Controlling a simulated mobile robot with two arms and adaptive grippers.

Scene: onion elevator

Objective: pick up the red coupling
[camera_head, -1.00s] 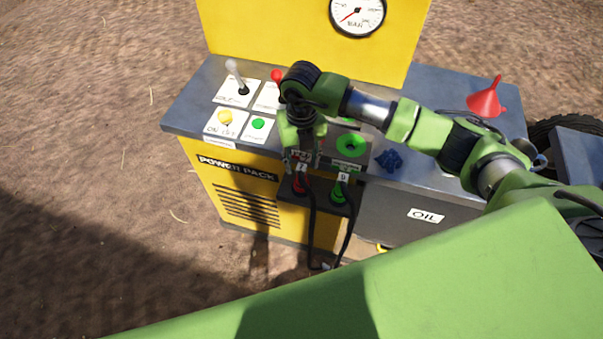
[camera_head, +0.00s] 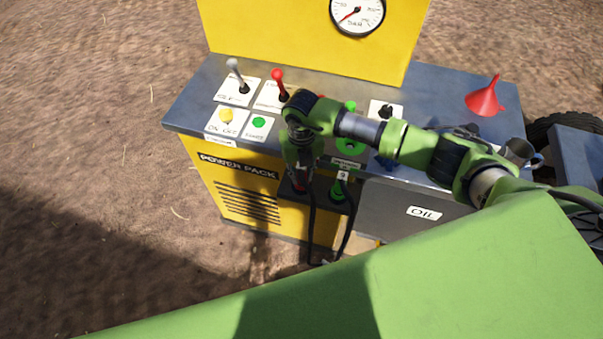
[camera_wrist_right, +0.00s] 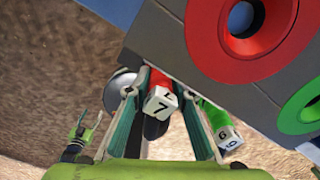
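The red coupling (camera_wrist_right: 160,77), with a white end marked 7, shows between the two fingers of my right gripper (camera_wrist_right: 160,112) in the right wrist view. The fingers are open, one on each side of it, with small gaps visible. In the head view my right gripper (camera_head: 299,180) is over the coupling's place at the front of the power pack and mostly hides it. The green coupling (camera_wrist_right: 213,115) is just outside the right finger. A small green gripper, apparently my left (camera_wrist_right: 88,122), shows far off with fingers apart; the head view does not show it.
The power pack (camera_head: 190,115) carries a grey lever (camera_head: 236,73), a red lever (camera_head: 280,82) and buttons on top. A red socket ring (camera_wrist_right: 205,30) and green ring (camera_wrist_right: 300,108) are close to the right gripper. A red funnel (camera_head: 485,100) stands at right.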

